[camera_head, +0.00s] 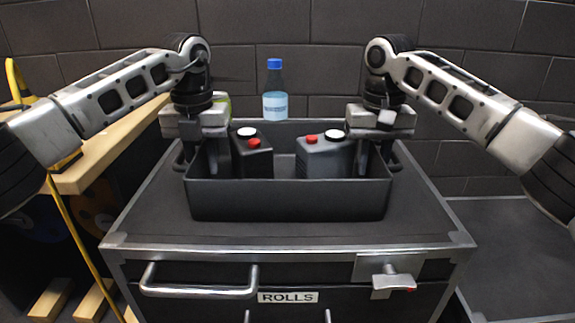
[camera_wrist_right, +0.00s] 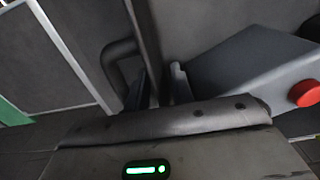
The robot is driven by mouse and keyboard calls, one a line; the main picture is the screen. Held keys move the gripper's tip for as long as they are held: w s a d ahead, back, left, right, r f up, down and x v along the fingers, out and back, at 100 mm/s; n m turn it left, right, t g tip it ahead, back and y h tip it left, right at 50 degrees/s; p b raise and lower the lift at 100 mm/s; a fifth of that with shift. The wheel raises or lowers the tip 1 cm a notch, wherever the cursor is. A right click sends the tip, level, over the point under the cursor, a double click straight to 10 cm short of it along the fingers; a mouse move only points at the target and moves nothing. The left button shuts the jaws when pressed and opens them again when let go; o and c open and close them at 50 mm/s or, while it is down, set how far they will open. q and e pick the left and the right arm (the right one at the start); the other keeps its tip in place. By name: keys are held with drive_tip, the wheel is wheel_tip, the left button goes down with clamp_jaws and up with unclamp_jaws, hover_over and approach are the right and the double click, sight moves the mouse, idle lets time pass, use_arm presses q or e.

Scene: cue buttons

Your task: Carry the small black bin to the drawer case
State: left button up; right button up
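The small black bin (camera_head: 290,200) stands upright on a dark-topped drawer unit (camera_head: 150,225) labelled ROLLS. I cannot tell whether this unit is the drawer case. Two canisters stand in the bin, a black one (camera_head: 252,160) and a grey one (camera_head: 325,160), with white and red caps. My left gripper (camera_head: 202,158) points down at the bin's left wall and looks open. My right gripper (camera_head: 375,158) points down at the right wall. In the right wrist view its fingers (camera_wrist_right: 163,88) are apart, around the wall beside a side handle (camera_wrist_right: 115,65).
A clear bottle with a blue cap (camera_head: 275,90) stands behind the bin. A wooden bench (camera_head: 110,150) is at the left. A lower dark surface (camera_head: 515,240) lies at the right. Drawer handles (camera_head: 200,290) stick out at the unit's front. A brick wall is behind.

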use_arm(q)
wheel_tip(320, 180, up, 12)
drive_tip(key=shift+f, duration=0.1)
use_arm(e)
drive_tip(key=shift+r, duration=0.15)
wheel_tip(320, 180, up, 12)
idle(0.6)
